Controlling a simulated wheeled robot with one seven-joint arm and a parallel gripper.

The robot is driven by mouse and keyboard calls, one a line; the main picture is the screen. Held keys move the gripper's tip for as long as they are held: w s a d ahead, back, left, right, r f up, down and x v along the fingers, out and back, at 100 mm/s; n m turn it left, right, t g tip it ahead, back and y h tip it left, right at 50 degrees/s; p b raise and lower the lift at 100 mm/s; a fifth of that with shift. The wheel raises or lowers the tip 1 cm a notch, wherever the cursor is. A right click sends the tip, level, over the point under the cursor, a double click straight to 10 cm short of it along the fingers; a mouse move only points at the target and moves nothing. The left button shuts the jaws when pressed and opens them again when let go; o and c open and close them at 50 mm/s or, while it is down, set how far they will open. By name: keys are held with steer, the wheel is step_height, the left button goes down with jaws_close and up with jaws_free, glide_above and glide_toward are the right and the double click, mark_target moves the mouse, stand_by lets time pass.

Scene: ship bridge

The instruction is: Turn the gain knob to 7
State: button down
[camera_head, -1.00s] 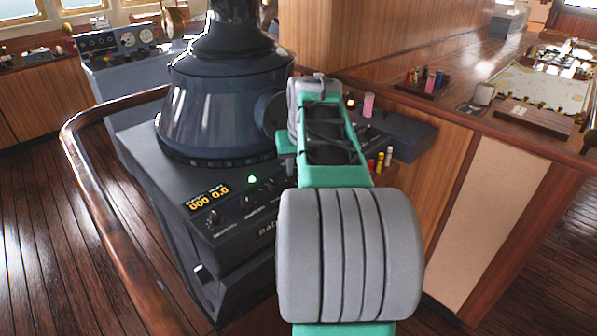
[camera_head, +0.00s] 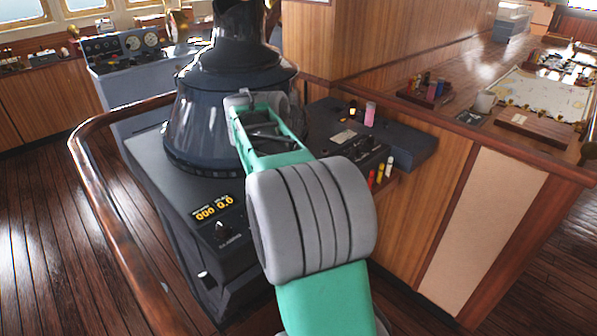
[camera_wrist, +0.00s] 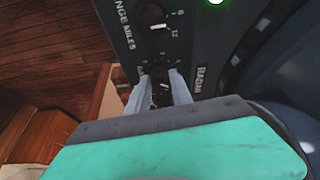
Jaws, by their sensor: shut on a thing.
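In the wrist view a small dark knob (camera_wrist: 160,75) sits on the radar console's panel, its label mostly hidden by my gripper. My gripper (camera_wrist: 160,92) has its two pale fingers on either side of this knob and is shut on it. A light pointer mark shows on the knob, but its scale cannot be read here. In the head view my arm hides my gripper and this knob.
The range miles knob (camera_wrist: 152,18) is close above the held knob in the wrist view. Another knob (camera_head: 222,230) shows below the display. A wooden handrail (camera_head: 85,175) curves around the console's left side. A dark side shelf (camera_head: 400,140) stands to the right.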

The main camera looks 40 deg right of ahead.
steer(key=shift+w+m+g+p, duration=0.1)
steer(key=shift+m+g+p, duration=0.55)
steer(key=shift+m, duration=0.65)
steer(key=c, duration=1.1)
jaws_free()
steer(key=shift+c, duration=0.2)
steer(key=p+v, duration=0.2)
steer(key=v, duration=0.5)
steer(key=shift+r, duration=0.4)
steer(key=shift+a, duration=0.2)
